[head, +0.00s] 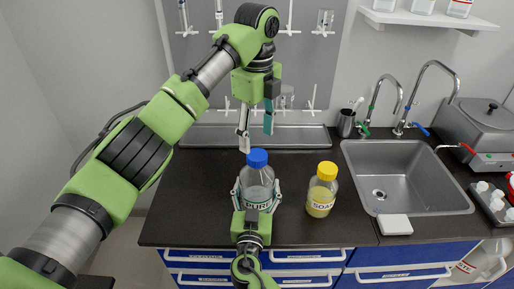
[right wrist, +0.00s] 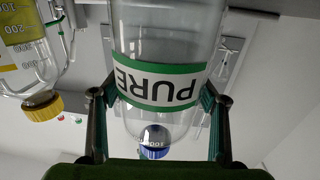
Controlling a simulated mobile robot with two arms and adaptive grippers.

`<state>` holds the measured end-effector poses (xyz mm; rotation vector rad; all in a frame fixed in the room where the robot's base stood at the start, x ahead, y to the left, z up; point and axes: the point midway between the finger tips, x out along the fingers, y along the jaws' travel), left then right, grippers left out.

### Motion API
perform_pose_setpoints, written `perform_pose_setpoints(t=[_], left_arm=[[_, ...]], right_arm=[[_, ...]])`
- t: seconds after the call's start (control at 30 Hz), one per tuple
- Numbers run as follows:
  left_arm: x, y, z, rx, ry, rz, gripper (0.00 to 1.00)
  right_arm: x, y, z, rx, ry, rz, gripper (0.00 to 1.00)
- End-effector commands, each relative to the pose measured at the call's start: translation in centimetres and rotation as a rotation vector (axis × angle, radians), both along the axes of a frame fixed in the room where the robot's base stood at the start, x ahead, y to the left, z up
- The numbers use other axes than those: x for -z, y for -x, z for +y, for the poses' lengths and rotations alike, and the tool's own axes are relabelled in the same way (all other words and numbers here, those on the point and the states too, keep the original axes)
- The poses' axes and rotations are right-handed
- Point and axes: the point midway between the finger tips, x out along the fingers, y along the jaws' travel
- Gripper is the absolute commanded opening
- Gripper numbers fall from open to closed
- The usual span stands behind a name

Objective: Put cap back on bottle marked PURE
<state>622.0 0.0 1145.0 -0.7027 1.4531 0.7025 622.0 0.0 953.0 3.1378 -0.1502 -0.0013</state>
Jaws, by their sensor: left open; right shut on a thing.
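The clear bottle marked PURE (head: 257,184) stands upright on the dark counter, with a white and green label. Its blue cap (head: 257,158) sits on top of the neck. My right gripper (head: 256,192) is shut around the bottle's body from the front. In the right wrist view the bottle (right wrist: 165,35) appears upside down between the fingers, with the blue cap (right wrist: 155,142) at its neck. My left gripper (head: 256,135) is open and empty, pointing down just above and behind the cap, apart from it as far as I can tell.
A yellow-capped SOAP bottle (head: 322,190) stands close to the right of the PURE bottle. A drying rack (head: 200,136) lies behind. The counter's left part is clear.

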Motion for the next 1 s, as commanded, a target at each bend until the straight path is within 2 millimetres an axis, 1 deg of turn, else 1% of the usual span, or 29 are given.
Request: perform_pose_setpoints(t=[0.03, 0.1, 0.2, 0.3, 0.4, 0.5, 0.73, 0.77, 0.8, 0.83, 1.0], left_arm=[[-1.2, 0.0, 0.0, 0.000, -0.002, -0.003, 0.54], [-2.5, -0.1, 0.0, 0.000, -0.003, -0.003, 0.54], [-4.0, 0.0, 0.0, 0.000, -0.002, -0.001, 0.54], [-5.0, 0.0, 0.0, 0.000, -0.001, 0.000, 0.54], [-5.7, 0.0, 0.0, 0.000, -0.001, -0.001, 0.54], [-5.9, 0.0, 0.0, 0.000, 0.000, 0.001, 0.54], [-6.0, 0.0, 0.0, 0.000, 0.000, 0.001, 0.54], [-5.9, 0.0, 0.0, 0.000, 0.000, 0.001, 0.54], [-5.9, 0.0, 0.0, 0.000, 0.000, 0.001, 0.54], [-5.9, 0.0, 0.0, 0.000, 0.000, 0.001, 0.54], [-5.9, 0.0, 0.0, 0.000, 0.000, 0.001, 0.54]], right_arm=[[0.0, 0.0, 0.0, 0.000, 0.000, 0.000, 0.08], [0.0, 0.0, 0.0, 0.000, 0.000, 0.000, 0.08], [0.0, 0.0, 0.0, 0.000, 0.000, 0.000, 0.08], [0.0, 0.0, 0.0, 0.000, 0.000, 0.000, 0.08], [0.0, 0.0, 0.0, 0.000, 0.000, 0.000, 0.08], [0.0, 0.0, 0.0, 0.000, 0.000, 0.000, 0.08], [0.0, 0.0, 0.0, 0.000, 0.000, 0.000, 0.08], [0.0, 0.0, 0.0, 0.000, 0.000, 0.000, 0.73], [0.0, 0.0, 0.0, 0.000, 0.000, 0.000, 0.83], [0.0, 0.0, 0.0, 0.000, 0.000, 0.000, 0.87], [0.0, 0.0, 0.0, 0.000, 0.000, 0.000, 0.87]])
